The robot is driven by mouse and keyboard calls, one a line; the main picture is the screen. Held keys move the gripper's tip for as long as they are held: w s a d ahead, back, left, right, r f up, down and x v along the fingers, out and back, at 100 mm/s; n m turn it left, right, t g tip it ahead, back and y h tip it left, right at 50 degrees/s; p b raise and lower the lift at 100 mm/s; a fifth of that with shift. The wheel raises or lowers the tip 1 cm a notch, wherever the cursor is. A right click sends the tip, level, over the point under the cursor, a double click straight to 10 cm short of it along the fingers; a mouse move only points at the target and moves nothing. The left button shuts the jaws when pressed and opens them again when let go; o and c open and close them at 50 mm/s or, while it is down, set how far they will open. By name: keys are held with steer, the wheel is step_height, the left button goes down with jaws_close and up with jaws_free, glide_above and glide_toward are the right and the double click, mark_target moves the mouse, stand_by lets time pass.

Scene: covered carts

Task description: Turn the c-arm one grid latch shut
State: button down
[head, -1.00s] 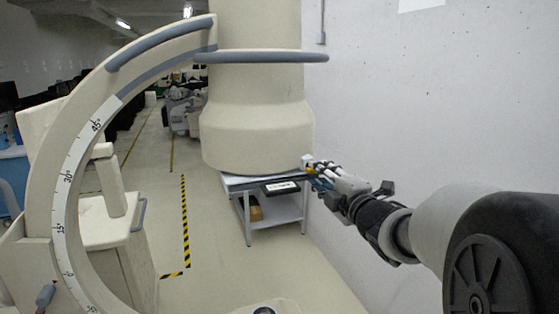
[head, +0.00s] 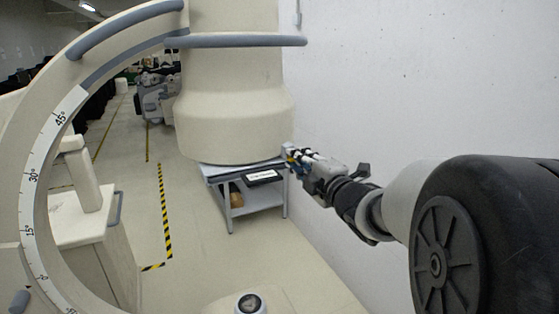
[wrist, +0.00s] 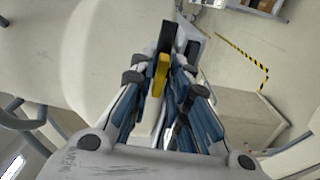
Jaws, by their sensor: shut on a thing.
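The c-arm (head: 33,165) is cream coloured, with a curved, angle-marked arc on the left and a large round housing (head: 235,125) in the middle. My gripper (head: 288,152) is at the lower right edge of this housing. In the wrist view my gripper (wrist: 168,68) is shut, its blue-grey fingers close around a small latch with a yellow part (wrist: 160,75) and a dark bar (wrist: 167,37) beyond it. The fingers hide part of the latch, so I cannot tell its exact angle. In the head view it is too small to make out.
A grey two-shelf cart (head: 232,196) stands beneath the housing, with a brown box on its lower shelf. A white wall (head: 430,90) is close on the right. Yellow-black floor tape (head: 164,215) runs along open floor on the left. A grey rail (head: 235,41) crosses the housing.

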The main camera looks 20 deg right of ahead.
stand_by(0.4)
steer(key=shift+m+p, duration=1.3)
steer(key=shift+m, duration=7.4)
steer(key=c, duration=1.7)
jaws_free()
